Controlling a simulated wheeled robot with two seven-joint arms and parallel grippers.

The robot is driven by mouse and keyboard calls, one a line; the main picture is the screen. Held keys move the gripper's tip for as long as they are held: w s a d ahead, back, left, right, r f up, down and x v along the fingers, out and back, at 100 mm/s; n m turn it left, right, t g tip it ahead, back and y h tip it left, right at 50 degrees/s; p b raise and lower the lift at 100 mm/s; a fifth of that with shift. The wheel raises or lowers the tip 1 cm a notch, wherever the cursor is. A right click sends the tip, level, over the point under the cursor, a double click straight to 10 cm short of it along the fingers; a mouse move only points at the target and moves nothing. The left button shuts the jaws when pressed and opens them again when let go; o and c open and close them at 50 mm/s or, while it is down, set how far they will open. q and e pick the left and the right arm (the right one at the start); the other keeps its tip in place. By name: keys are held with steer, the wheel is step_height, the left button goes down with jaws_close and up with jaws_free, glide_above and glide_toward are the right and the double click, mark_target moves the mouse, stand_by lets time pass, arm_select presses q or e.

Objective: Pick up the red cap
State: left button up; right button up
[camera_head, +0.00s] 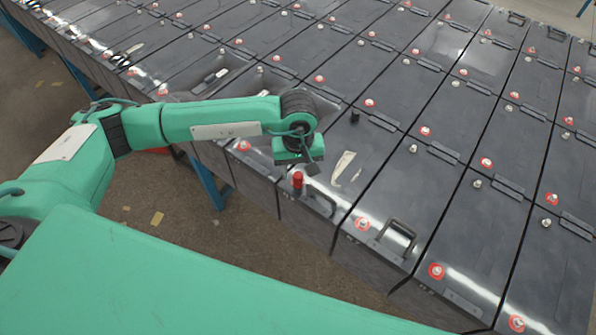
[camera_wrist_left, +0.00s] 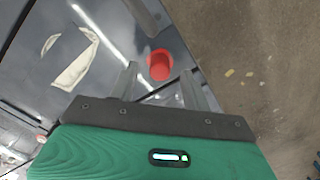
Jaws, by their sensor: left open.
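The red cap (camera_head: 297,180) stands upright near the front edge of a dark battery case (camera_head: 318,205). My left gripper (camera_head: 308,168) hangs just above and behind it in the head view. In the left wrist view the red cap (camera_wrist_left: 159,64) shows between the tips of my open left gripper (camera_wrist_left: 160,76), with a gap to each finger. I cannot tell how far below the fingertips it is. The gripper holds nothing. My right gripper is not in view.
Rows of dark batteries fill the table, with red-ringed terminals and raised handles (camera_head: 397,238). A black cap (camera_head: 355,117) stands farther back. A pale torn patch (camera_head: 343,165) lies right of the gripper. Open floor (camera_head: 150,210) lies at the left.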

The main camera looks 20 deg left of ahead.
mark_target(298, 175)
arm_select(q)
steer(key=shift+f, duration=0.5)
steer(key=c, duration=1)
steer(key=shift+r, duration=0.15)
steer(key=shift+c, duration=0.2)
steer(key=shift+r+b, duration=0.35)
steer(key=shift+r, duration=0.2)
step_height(298, 175, up, 19)
steer(key=b, duration=0.6)
steer(key=shift+f, duration=0.15)
